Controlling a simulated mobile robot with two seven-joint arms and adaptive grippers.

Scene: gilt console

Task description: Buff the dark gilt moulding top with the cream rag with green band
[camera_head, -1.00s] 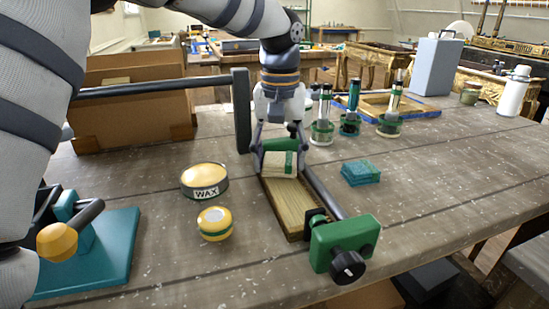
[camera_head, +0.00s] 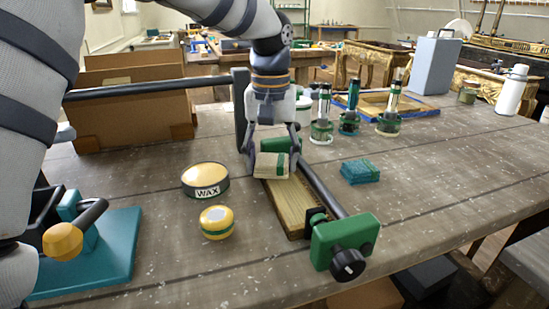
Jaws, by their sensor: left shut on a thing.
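The cream rag with green band (camera_head: 272,166) is folded in my left gripper (camera_head: 274,160), which is shut on it. The dark gilt moulding (camera_head: 289,205) lies lengthwise on the bench, its top facing up. The rag is at the moulding's far part; I cannot tell whether it touches the top. A clamp with a green jaw (camera_head: 343,241) and a long dark bar holds the moulding's near end. The gripper and rag hide the moulding's far end. My right gripper is not in view.
A WAX tin (camera_head: 205,179) and a yellow round tin (camera_head: 216,222) stand left of the moulding. A folded teal cloth (camera_head: 360,171) lies right. A teal tool base (camera_head: 100,255) is at front left. The bench's right side is fairly clear.

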